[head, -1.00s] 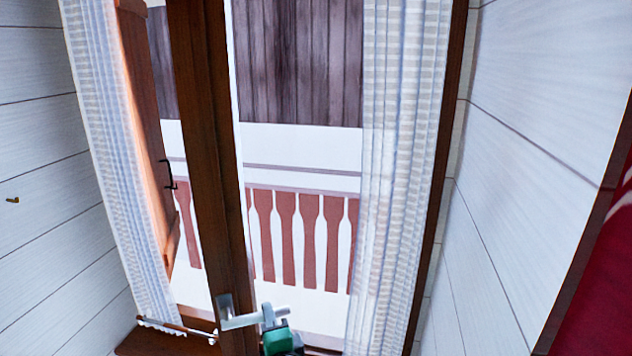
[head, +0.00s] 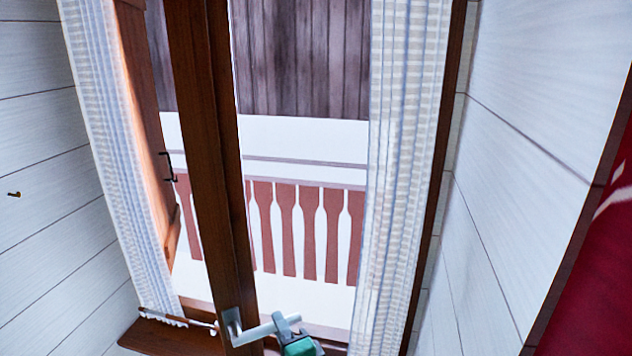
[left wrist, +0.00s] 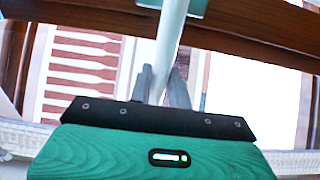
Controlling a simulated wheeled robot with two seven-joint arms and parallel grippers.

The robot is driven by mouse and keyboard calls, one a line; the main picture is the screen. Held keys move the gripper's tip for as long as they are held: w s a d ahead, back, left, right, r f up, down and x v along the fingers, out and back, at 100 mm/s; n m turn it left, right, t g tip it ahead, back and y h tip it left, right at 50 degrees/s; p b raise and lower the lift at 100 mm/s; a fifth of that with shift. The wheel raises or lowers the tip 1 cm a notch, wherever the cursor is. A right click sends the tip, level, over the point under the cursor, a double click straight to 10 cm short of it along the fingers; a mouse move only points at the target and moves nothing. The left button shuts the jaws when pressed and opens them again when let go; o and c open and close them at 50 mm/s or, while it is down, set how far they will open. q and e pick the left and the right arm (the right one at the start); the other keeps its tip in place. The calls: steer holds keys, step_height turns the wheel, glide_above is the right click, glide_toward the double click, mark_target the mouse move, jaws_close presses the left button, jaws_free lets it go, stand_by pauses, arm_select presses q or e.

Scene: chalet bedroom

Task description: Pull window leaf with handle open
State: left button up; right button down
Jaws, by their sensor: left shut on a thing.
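The window leaf (head: 207,180) has a dark brown wooden frame, whose upright post crosses the head view from top to bottom. Its handle (head: 258,329) is a silver lever on a square plate near the bottom of that post, pointing right. The handle (left wrist: 172,40) also runs down the middle of the left wrist view. My left gripper (head: 284,328), with its green and black body, is at the free end of the handle. In the wrist view, its two grey fingers (left wrist: 161,80) are shut on the handle, one on each side. My right gripper is not in view.
A striped sheer curtain (head: 403,170) hangs on the right and another (head: 115,160) on the left. A brown sill (head: 165,338) lies at the lower left. A red balcony railing (head: 309,230) shows outside. A pale plank wall (head: 530,150) borders the right.

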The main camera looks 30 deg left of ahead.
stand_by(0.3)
arm_select(q)
steer(key=d, duration=0.1)
steer(key=s+d+n+g+y, duration=0.1)
steer(key=d, duration=0.1)
steer(key=shift+s+d+g, duration=0.1)
steer(key=shift+d+g, duration=0.05)
steer(key=shift+g, duration=0.15)
